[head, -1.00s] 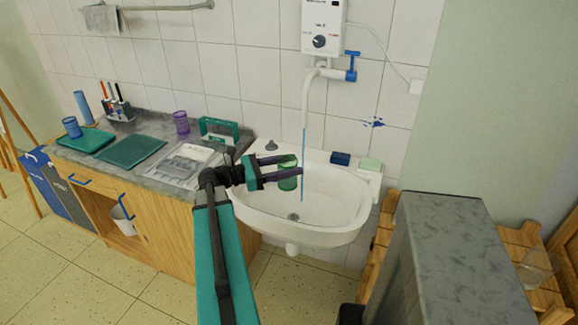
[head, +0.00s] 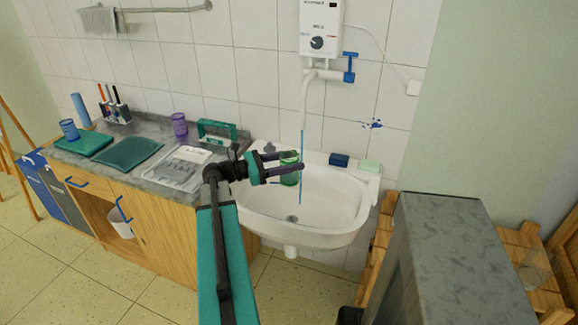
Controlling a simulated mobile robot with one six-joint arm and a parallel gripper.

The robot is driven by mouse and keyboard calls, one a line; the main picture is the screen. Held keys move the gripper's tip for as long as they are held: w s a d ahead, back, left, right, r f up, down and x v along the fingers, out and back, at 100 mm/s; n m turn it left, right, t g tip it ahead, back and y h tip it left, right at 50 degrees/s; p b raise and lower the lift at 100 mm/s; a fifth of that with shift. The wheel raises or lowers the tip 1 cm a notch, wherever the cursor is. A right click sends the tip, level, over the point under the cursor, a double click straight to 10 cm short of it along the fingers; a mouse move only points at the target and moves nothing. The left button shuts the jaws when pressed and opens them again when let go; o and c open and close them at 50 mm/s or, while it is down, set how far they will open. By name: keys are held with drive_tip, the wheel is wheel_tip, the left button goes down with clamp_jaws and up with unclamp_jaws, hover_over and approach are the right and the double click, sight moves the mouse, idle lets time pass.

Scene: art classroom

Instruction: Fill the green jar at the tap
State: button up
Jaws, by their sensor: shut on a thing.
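The green jar (head: 289,172) is held upright over the left part of the white sink (head: 335,227). My gripper (head: 290,169) is shut on it, with one dark finger behind the jar and one in front. The tap (head: 305,95) is a white spout below a wall heater, with a blue handle (head: 350,68) at its right. A thin blue stream of water (head: 302,150) runs down from the spout into the sink. In the picture the stream passes just right of the jar; I cannot tell how far apart they are in depth.
A blue sponge (head: 339,160) and a pale green soap block (head: 369,166) sit on the sink's back rim. Left of the sink, a counter (head: 158,190) holds a purple cup (head: 179,125), trays and a teal caddy (head: 217,130). A grey-topped block (head: 455,240) stands at the right.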

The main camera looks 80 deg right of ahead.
drive_tip(key=shift+s+d+b, duration=0.25)
drive_tip(key=shift+d, duration=1)
drive_tip(key=shift+s+d+b, duration=0.25)
drive_tip(key=shift+d, duration=1)
drive_tip(key=w+a+f+n+t+h, duration=0.1)
drive_tip(key=w+a+n+t+h, duration=0.3)
drive_tip(key=w, duration=0.8)
drive_tip(key=w+a+f+n+t+h, duration=0.1)
drive_tip(key=w+a, duration=0.5)
drive_tip(key=w, duration=0.5)
drive_tip(key=w+a+f+n+t+h, duration=0.1)
drive_tip(key=w+a+n+t+h, duration=0.3)
drive_tip(key=w, duration=0.8)
drive_tip(key=w+a+f+n+t, duration=0.25)
drive_tip(key=w+a+t, duration=0.45)
drive_tip(key=w+a, duration=1.1)
drive_tip(key=w+a+n+t+y, duration=0.1)
drive_tip(key=w+a+n+t, duration=0.1)
drive_tip(key=a, duration=1.1)
drive_tip(key=w+a+f+n+t+y, duration=0.1)
drive_tip(key=a+n+t, duration=0.3)
drive_tip(key=a, duration=0.9)
drive_tip(key=w+a+n+t+y, duration=0.1)
drive_tip(key=w+a+n+t, duration=0.2)
drive_tip(key=a, duration=1)
drive_tip(key=shift+w+f+t, duration=0.15)
drive_tip(key=shift+f+t, duration=0.15)
drive_tip(key=shift+t, duration=0.9)
